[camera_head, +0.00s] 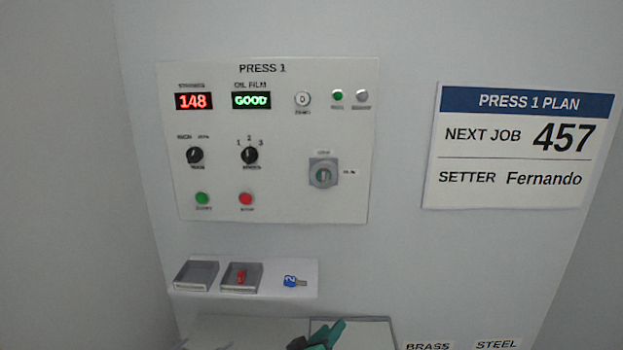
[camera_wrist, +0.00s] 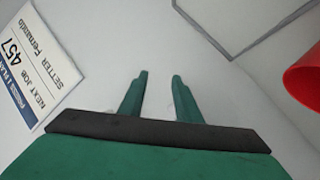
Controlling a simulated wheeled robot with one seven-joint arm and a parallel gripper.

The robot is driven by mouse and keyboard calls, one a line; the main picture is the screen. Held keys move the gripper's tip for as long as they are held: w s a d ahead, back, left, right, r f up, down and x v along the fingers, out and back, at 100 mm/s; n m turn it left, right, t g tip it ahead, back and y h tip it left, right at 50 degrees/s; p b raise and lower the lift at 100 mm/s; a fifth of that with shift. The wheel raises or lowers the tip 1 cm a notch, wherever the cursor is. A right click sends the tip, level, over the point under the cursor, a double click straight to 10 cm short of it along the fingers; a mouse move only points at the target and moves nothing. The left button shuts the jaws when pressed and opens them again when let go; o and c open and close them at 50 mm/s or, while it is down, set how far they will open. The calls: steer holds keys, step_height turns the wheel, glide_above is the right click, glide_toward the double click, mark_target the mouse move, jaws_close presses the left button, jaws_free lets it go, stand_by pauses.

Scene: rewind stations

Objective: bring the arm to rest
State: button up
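My gripper (camera_wrist: 158,88) shows in the wrist view with two green fingers apart and nothing between them. In the head view its green end (camera_head: 325,333) is at the bottom edge, below the small shelf and in front of a grey-edged panel. The rest of the arm is out of that view. The wrist view faces a plain pale surface.
The PRESS 1 panel (camera_head: 280,150) is on the wall, its displays reading 148 and GOOD. A white plan sign (camera_head: 520,145) hangs at right. A shelf (camera_head: 270,283) bears two grey trays and a blue-tagged key (camera_head: 291,281). A red object (camera_wrist: 305,78) is near my gripper's right.

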steer(key=s+d+f+n+t+y, duration=0.1)
steer(key=s+f+n+y, duration=0.15)
steer(key=s+f, duration=0.75)
steer(key=s+f+n+t+y, duration=0.15)
steer(key=s+f+y, duration=0.25)
steer(key=s+f, duration=0.55)
steer(key=s+a+r+m, duration=0.1)
steer(key=s+m, duration=0.1)
steer(key=s, duration=0.7)
steer(key=s+a+r+m, duration=0.2)
steer(key=s, duration=0.7)
steer(key=s+a+r+m+y, duration=0.1)
steer(key=s+a+r+m, duration=0.1)
steer(key=s, duration=0.7)
steer(key=shift+a+r, duration=0.15)
steer(key=shift+r, duration=0.05)
